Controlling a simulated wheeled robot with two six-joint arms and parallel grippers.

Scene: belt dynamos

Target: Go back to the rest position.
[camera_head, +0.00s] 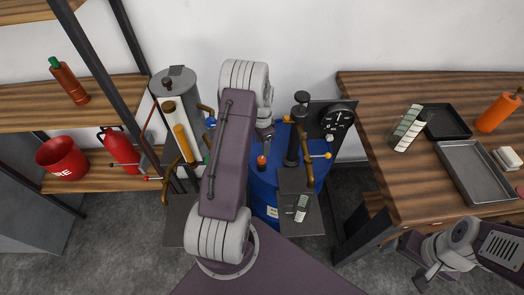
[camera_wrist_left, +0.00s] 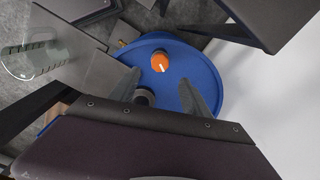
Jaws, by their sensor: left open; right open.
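My left arm reaches up the middle of the head view over the blue drum (camera_head: 262,190). My left gripper (camera_head: 265,135) is partly hidden behind its own wrist. In the left wrist view my left gripper (camera_wrist_left: 160,95) has its two fingers spread with nothing held between them. Beyond them are the blue drum top (camera_wrist_left: 205,70) and an orange knob (camera_wrist_left: 159,61). My right gripper (camera_head: 424,277) is low at the right, beside the table's front edge, open and apart from any object.
A machine with a dial gauge (camera_head: 338,118) and brass handles stands around my left arm. At right, a wooden table (camera_head: 385,85) holds trays (camera_head: 478,170) and an orange bottle (camera_head: 497,112). At left, shelves hold a red bucket (camera_head: 62,158) and an extinguisher (camera_head: 119,147).

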